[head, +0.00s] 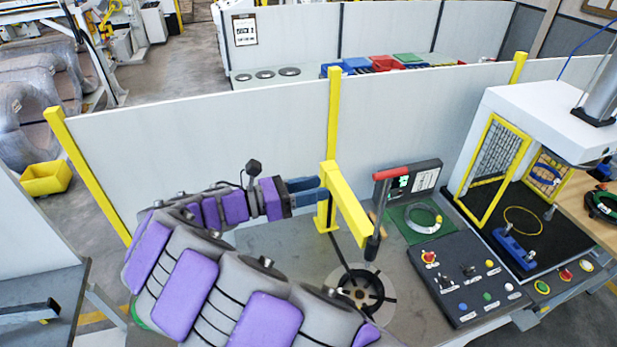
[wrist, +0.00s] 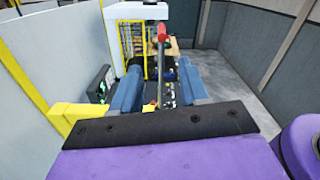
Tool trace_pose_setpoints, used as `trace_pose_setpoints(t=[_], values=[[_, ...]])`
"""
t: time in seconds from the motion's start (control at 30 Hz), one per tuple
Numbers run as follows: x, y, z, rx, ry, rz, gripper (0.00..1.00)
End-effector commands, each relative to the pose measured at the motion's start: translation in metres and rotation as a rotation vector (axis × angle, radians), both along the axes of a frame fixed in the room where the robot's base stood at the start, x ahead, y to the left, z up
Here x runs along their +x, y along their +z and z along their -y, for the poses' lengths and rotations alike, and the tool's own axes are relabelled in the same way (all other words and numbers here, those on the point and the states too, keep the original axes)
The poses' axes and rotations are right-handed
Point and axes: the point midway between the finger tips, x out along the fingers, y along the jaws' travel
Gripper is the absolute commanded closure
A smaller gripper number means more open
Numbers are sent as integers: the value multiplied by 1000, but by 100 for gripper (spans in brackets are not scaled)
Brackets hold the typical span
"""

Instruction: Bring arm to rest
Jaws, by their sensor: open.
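My purple and grey arm curves in from the bottom of the head view and reaches right above the grey workbench (head: 270,258). My gripper (head: 322,188) is at its end, beside the yellow stand (head: 345,205). In the wrist view my gripper (wrist: 160,76) shows two blue fingers spread apart. It is open, and I see nothing held. A red-topped tool (head: 392,175) stands upright at the end of the yellow stand's arm; its red top (wrist: 162,32) also shows between the fingers in the wrist view. Whether the fingers touch the stand I cannot tell.
A black round fixture (head: 360,290) sits on the bench below the tool. A green plate with a coil (head: 422,218) and a button panel (head: 468,278) lie to the right. A white press machine (head: 540,115) stands beyond. A grey partition (head: 200,140) runs behind the bench.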

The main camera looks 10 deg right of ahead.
Motion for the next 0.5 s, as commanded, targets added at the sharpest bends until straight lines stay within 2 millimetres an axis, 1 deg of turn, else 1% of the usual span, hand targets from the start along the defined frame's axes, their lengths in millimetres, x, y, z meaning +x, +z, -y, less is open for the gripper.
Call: trace_pose_setpoints(t=[0.17,0.27,0.37,0.4,0.47,0.5], values=[[-1,-1,2,4,-5,4,56],[-7,-4,17,34,-40,31,56],[-22,-9,48,106,-117,100,56],[-32,-14,63,143,-158,133,56],[-50,-21,87,203,-229,193,56],[-61,-28,101,247,-273,233,56]])
